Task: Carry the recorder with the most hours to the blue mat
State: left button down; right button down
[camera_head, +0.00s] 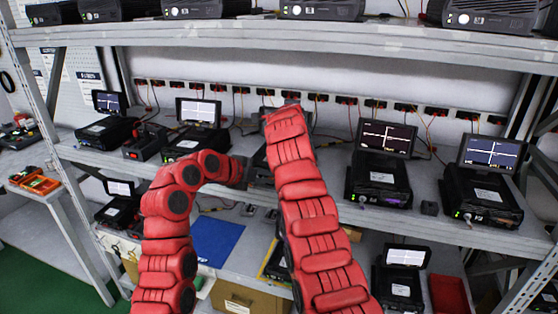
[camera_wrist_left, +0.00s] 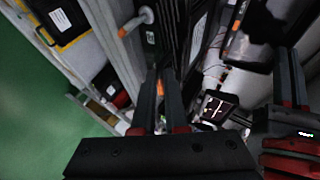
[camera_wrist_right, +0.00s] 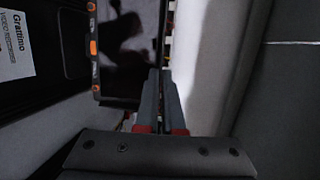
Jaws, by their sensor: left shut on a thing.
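Black recorders with raised screens stand along the middle shelf: two at right (camera_head: 380,180) (camera_head: 482,193) and two at left (camera_head: 195,143) (camera_head: 104,131). Another recorder (camera_head: 266,172) is mostly hidden behind my arms. No hours are readable. The blue mat (camera_head: 218,240) lies on the lower shelf, partly covered by my left arm. My left gripper (camera_head: 240,172) is at the hidden recorder, its jaws shut on a dark part that seems to belong to it. My right gripper (camera_wrist_right: 160,85) is by the edge of a dark screen (camera_wrist_right: 128,45); whether it grips is unclear.
More black units (camera_head: 320,8) line the top shelf. Lower down are a small recorder (camera_head: 402,275), a red tray (camera_head: 449,294) and a cardboard box (camera_head: 240,299). A steel rack post (camera_head: 45,90) stands at left, with a side table (camera_head: 40,185) beyond it.

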notch_tip(320, 180, up, 5)
jog(key=p, duration=0.4)
jog(key=shift+w+r, duration=0.1)
jog(key=shift+r, duration=0.1)
dwell(0.3)
